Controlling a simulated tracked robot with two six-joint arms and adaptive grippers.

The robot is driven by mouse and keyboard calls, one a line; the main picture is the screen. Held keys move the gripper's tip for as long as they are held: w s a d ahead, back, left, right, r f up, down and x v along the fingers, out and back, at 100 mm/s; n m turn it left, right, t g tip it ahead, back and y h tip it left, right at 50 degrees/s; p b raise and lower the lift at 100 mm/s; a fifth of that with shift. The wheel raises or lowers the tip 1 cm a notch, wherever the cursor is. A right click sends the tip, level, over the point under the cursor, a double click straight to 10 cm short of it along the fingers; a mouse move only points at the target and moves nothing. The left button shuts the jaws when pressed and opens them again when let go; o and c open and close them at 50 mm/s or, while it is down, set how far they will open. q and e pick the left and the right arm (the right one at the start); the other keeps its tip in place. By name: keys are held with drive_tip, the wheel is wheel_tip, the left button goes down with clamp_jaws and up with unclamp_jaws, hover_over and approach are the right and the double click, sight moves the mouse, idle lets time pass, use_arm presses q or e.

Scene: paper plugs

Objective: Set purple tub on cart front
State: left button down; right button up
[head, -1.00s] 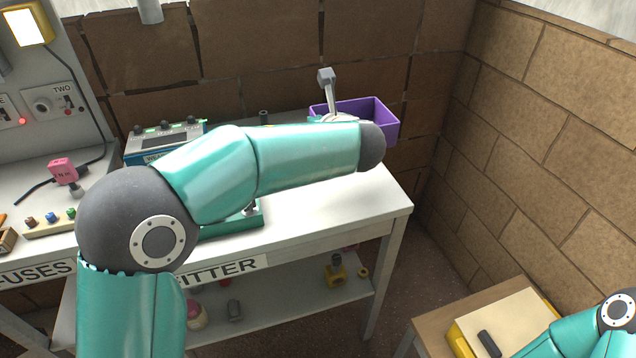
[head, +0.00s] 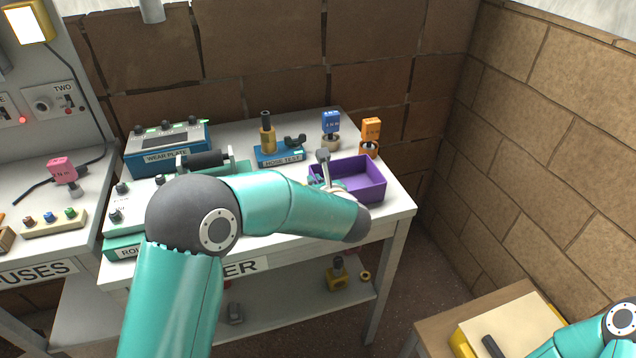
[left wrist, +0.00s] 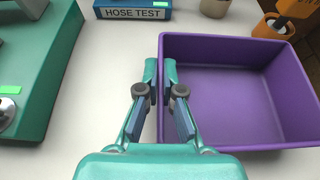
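The purple tub (head: 364,180) is at the right end of the white bench (head: 395,206), near its front right corner. It looks upright and low at the bench top; I cannot tell whether it fully rests there. In the left wrist view the tub (left wrist: 240,95) fills the right side. My left gripper (left wrist: 161,78) has one finger outside and one inside the tub's left wall, closed on that wall. In the head view my left gripper (head: 320,182) is partly hidden by my forearm. My right gripper is out of view; only part of that arm shows at lower right.
Behind the tub stand an orange-tagged plug (head: 370,138) and a blue-tagged plug (head: 331,130). The hose test block (head: 280,155), wear plate box (head: 167,148) and a green-based panel (head: 125,246) are further left. A wooden stand (head: 428,332) is at lower right.

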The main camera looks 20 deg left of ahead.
use_arm(q)
drive_tip(key=shift+f, duration=0.15)
drive_tip(key=c, duration=1.3)
unclamp_jaws()
drive_tip(key=shift+r, duration=0.3)
drive_tip(key=b+v, duration=0.1)
drive_tip(key=v, duration=1.1)
drive_tip(key=shift+f, duration=0.2)
